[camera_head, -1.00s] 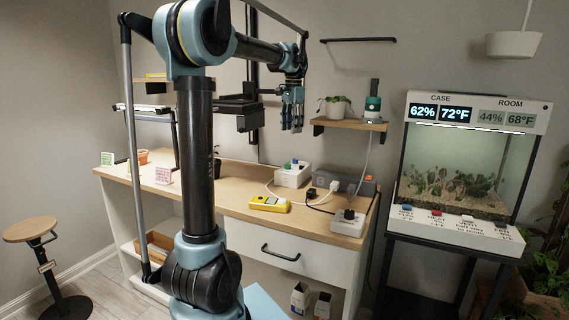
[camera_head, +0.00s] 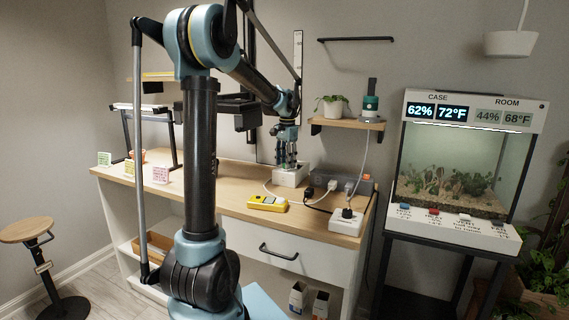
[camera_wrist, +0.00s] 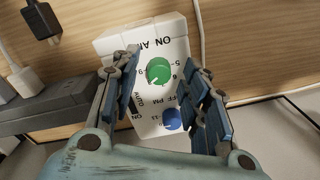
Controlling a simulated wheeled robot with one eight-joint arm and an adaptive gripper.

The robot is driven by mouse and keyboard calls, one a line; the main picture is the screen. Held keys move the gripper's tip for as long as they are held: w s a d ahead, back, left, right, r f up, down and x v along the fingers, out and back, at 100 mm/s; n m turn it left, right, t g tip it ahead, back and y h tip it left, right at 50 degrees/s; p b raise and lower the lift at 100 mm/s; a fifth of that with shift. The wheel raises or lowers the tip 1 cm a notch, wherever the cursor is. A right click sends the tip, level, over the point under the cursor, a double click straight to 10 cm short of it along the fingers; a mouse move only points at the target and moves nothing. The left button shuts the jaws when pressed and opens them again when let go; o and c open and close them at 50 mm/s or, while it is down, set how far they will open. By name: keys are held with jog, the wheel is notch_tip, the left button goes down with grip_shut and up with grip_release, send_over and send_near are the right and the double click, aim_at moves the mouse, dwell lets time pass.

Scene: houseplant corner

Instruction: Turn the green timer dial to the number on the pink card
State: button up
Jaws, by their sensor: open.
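A white timer box (camera_head: 291,180) stands at the back of the wooden counter, largely behind my gripper (camera_head: 286,162). In the wrist view the box's face shows a green dial (camera_wrist: 158,71) above a blue dial (camera_wrist: 171,120), with printed numbers and letters upside down. My gripper (camera_wrist: 167,66) is open, its fingers on either side of the green dial. I cannot tell whether they touch it. The pink card (camera_head: 160,174) stands at the counter's left front; its writing is too small to read.
A green card (camera_head: 104,159) and a yellow card (camera_head: 129,167) stand left of the pink one. A yellow device (camera_head: 268,203), a white power block (camera_head: 346,222) and cables lie near the box. A shelf (camera_head: 347,124) with a potted plant hangs above right.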

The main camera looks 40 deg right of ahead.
jog(key=shift+f, duration=0.2)
grip_shut()
jog(key=shift+n, duration=1.5)
grip_release()
jog(key=shift+r, duration=0.1)
